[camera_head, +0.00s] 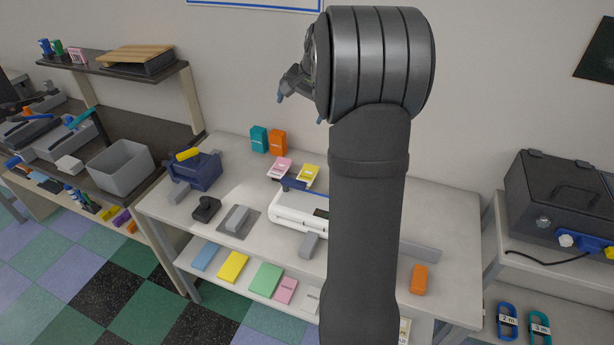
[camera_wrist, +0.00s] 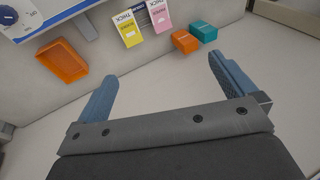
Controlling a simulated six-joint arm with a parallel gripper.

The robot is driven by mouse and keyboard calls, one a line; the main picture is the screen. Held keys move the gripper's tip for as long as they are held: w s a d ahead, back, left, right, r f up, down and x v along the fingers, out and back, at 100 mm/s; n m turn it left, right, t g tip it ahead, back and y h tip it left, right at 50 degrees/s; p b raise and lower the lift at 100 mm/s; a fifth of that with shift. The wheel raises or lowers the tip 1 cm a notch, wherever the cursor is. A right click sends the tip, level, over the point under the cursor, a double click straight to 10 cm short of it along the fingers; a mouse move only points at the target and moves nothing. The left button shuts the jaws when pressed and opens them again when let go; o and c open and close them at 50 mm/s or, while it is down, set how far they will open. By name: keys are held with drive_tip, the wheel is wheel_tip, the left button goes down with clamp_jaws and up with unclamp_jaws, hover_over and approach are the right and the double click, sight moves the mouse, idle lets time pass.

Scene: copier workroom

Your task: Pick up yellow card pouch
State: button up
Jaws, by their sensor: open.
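A yellow card pouch (camera_head: 308,174) stands at the back of a white laminator (camera_head: 290,207) on the table, beside a pink pouch (camera_head: 280,167). In the wrist view the yellow pouch (camera_wrist: 128,28) is near the top, with the pink pouch (camera_wrist: 158,15) to its right. My gripper (camera_head: 300,108) is raised above the back of the table, partly hidden by my own wrist in the head view. In the wrist view its two fingers (camera_wrist: 163,72) are wide apart with nothing between them. The pouches lie beyond the fingertips, untouched.
A teal box (camera_head: 258,139) and an orange box (camera_head: 277,142) stand against the wall. A blue device (camera_head: 194,172) and a grey bin (camera_head: 120,166) are at left. In the wrist view an orange tray (camera_wrist: 62,62) lies left of the pouches. Bare tabletop shows between the fingers.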

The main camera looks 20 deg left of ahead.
drive_tip(key=n+g+h, duration=0.2)
drive_tip(key=n+h, duration=0.2)
drive_tip(key=n, duration=1.4)
hover_over(308, 176)
wheel_tip(308, 176, down, 11)
wheel_tip(308, 176, down, 18)
drive_tip(key=shift+w+r, duration=0.1)
drive_tip(key=shift+r, duration=0.15)
drive_tip(key=shift+f, duration=0.25)
drive_tip(key=c, duration=0.7)
